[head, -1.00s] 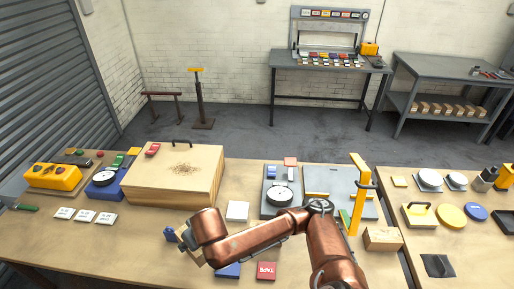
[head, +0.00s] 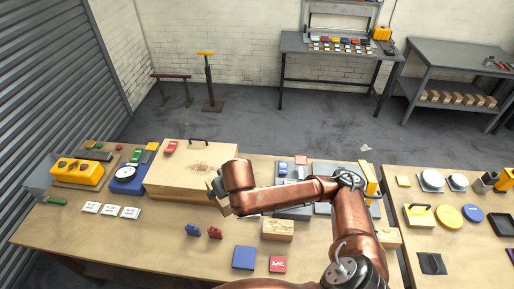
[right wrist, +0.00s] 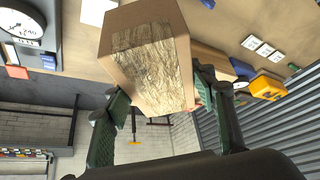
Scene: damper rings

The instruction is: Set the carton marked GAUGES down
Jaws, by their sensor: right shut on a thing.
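My right gripper (right wrist: 160,108) is shut on a tan carton (right wrist: 150,55), with a finger on either side of it. No marking can be read on the carton's visible faces. In the head view the right arm reaches in from the lower right. Its gripper (head: 221,196) is beside the right front corner of the large wooden box, and only a sliver of the held carton shows. I cannot tell its height above the table. My left gripper is not in view.
The large wooden box (head: 165,186) stands left of the gripper. A small tan box (head: 278,231), blue and red figures (head: 203,231), a blue block (head: 243,257) and a red block (head: 278,264) are in front. Bare tabletop (head: 135,240) lies at the left front.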

